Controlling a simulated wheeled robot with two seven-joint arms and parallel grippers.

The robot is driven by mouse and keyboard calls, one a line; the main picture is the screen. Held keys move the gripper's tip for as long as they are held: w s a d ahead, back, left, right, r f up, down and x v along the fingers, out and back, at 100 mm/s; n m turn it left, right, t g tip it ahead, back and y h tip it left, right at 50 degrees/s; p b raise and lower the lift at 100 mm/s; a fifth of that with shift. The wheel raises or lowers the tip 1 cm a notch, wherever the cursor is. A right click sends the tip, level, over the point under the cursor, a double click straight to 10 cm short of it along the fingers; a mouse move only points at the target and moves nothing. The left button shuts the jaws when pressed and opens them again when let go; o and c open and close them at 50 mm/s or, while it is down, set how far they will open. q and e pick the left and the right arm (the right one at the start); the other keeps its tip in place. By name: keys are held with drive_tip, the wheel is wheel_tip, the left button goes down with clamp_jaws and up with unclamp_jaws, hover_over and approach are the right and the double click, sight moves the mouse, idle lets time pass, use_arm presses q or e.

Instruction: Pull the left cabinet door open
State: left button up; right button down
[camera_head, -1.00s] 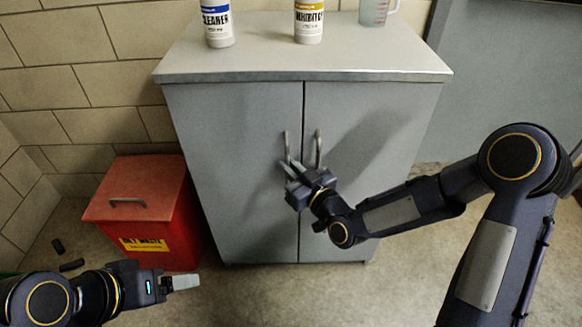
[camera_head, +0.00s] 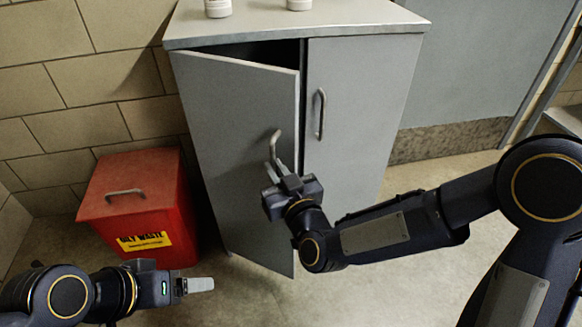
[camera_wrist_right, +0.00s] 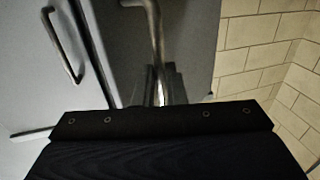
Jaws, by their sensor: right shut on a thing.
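The grey left cabinet door (camera_head: 237,140) stands partly open, swung outward on its left side, with a dark gap along its top. Its bar handle (camera_head: 274,146) is held low down by my right gripper (camera_head: 277,168), which is shut on it. In the right wrist view the handle (camera_wrist_right: 156,35) runs down between the fingers (camera_wrist_right: 160,85); the fingertips are partly hidden by the gripper body. The right door (camera_head: 350,120) is closed. My left gripper (camera_head: 200,285) is at the lower left, away from the cabinet; its finger gap does not show clearly.
A red oily-waste bin (camera_head: 142,205) stands on the floor left of the cabinet, close to the open door. White bottles (camera_head: 217,8) stand on the cabinet top (camera_head: 330,22). The floor (camera_head: 380,270) in front of the cabinet is clear.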

drive_tip(key=s+a+m+t+h+b, duration=0.1)
drive_tip(key=s+a+m+h, duration=0.1)
drive_tip(key=s+a, duration=0.6)
drive_tip(key=shift+s+a+r+h, duration=0.15)
drive_tip(key=shift+s+a+h, duration=0.1)
drive_tip(key=shift+a+h, duration=0.35)
drive_tip(key=c, duration=1.5)
unclamp_jaws()
drive_tip(key=shift+w, duration=0.1)
